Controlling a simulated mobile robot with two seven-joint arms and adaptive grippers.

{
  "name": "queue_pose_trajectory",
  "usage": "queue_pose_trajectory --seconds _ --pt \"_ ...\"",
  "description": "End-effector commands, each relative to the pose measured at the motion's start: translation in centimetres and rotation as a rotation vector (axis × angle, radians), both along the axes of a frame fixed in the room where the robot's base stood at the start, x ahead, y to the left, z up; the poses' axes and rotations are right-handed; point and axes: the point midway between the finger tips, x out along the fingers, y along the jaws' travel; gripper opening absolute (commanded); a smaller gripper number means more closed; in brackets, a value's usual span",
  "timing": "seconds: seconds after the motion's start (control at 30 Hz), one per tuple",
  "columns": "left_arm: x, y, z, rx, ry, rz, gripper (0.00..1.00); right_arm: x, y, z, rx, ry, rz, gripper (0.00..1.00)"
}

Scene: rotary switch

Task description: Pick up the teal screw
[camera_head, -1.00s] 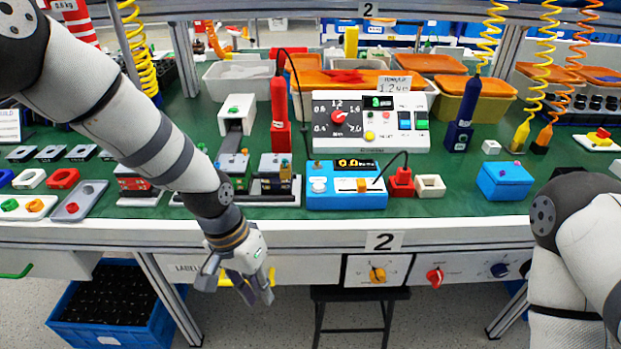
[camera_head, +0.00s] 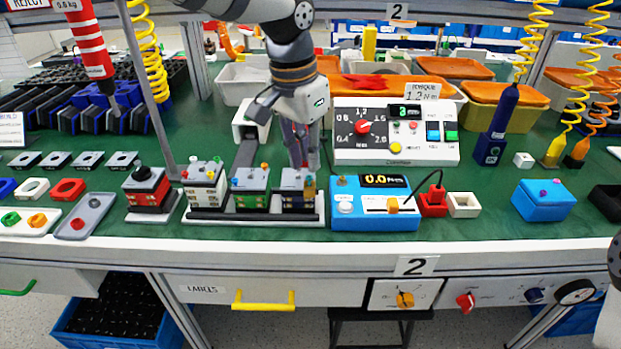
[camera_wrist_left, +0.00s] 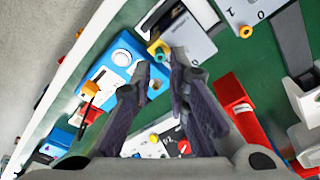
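My left gripper (camera_head: 304,163) points down over the rightmost dark block (camera_head: 291,184) on the black rail. In the left wrist view its fingertips (camera_wrist_left: 160,67) are apart with nothing between them. Just beyond them is a small yellow ring-shaped piece with a teal middle (camera_wrist_left: 159,50), at the edge of a grey and white block; it looks like the teal screw, apart from the fingers. In the head view the small coloured pieces (camera_head: 309,187) on this block are partly hidden by the fingers. My right gripper is out of view.
The blue torque device (camera_head: 370,218) stands close to the right of the block, with the white control panel (camera_head: 390,155) behind. A green block (camera_head: 249,183) and a white block (camera_head: 204,184) share the rail on the left.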

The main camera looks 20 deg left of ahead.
Motion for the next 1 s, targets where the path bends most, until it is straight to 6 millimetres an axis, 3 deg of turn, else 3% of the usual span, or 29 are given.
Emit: queue_pose_trajectory --seconds 0.1,0.23,0.43,0.5,0.53,0.87,1.0 --pt "0.1 -0.1 -2.5 -0.001 0.005 -0.001 0.15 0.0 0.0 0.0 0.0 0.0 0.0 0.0" --pt "0.4 -0.2 -3.8 -0.001 0.002 -0.001 0.15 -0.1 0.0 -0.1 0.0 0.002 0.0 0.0" --pt "0.4 -0.2 -3.8 0.0 -0.001 -0.001 0.15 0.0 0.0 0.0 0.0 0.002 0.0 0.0" --pt "0.4 -0.2 -3.8 0.0 -0.001 -0.001 0.01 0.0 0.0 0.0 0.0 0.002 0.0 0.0" --pt "0.4 -0.2 -3.8 0.0 0.0 -0.001 0.0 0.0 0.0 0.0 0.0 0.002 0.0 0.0" --pt "0.4 -0.2 -3.8 0.0 -0.001 -0.001 0.0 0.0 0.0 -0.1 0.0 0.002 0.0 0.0" --pt "0.5 -0.1 -2.8 0.0 -0.004 0.0 0.0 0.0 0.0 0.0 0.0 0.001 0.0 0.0"
